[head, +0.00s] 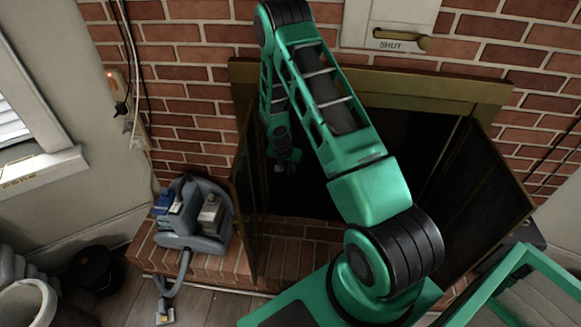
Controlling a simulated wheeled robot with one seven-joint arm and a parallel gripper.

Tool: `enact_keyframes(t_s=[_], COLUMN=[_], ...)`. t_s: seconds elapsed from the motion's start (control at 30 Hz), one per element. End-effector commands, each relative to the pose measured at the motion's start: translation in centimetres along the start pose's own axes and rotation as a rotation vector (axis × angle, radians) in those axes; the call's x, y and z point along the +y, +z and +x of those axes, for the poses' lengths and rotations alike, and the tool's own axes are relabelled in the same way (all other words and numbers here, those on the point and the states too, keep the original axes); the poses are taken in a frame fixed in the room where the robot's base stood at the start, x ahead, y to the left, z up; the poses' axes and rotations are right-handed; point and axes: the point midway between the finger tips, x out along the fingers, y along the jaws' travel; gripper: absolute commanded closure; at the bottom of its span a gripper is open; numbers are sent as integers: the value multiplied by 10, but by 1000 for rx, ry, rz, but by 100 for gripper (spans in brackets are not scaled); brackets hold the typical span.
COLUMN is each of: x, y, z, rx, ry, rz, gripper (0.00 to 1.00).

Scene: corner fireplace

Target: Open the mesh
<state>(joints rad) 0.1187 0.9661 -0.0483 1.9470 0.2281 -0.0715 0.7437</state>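The corner fireplace has a brass-coloured frame (420,88) set in the brick wall. Its left door (246,190) and right door (480,195) both stand swung outward. The opening between them is very dark, and I cannot make out the mesh itself; my green arm also covers much of the middle. My gripper (286,162) is small and dark at the left side of the opening, just right of the left door. I cannot tell whether its fingers are open or touch anything.
A grey vacuum-like machine (205,215) stands on the brick hearth (285,240) left of the left door. A black bucket (95,268) is at the lower left. A damper handle marked SHUT (404,42) is above the frame. Wooden floor shows at lower left.

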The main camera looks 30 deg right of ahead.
Motion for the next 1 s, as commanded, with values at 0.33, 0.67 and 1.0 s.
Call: enact_keyframes(t_s=[0.33, 0.67, 1.0], x=[0, 0, 0], y=[0, 0, 0], z=[-7, -59, -102], rx=[0, 0, -1], ry=[0, -1, 1], rz=[0, 0, 0], gripper=[73, 73, 73])
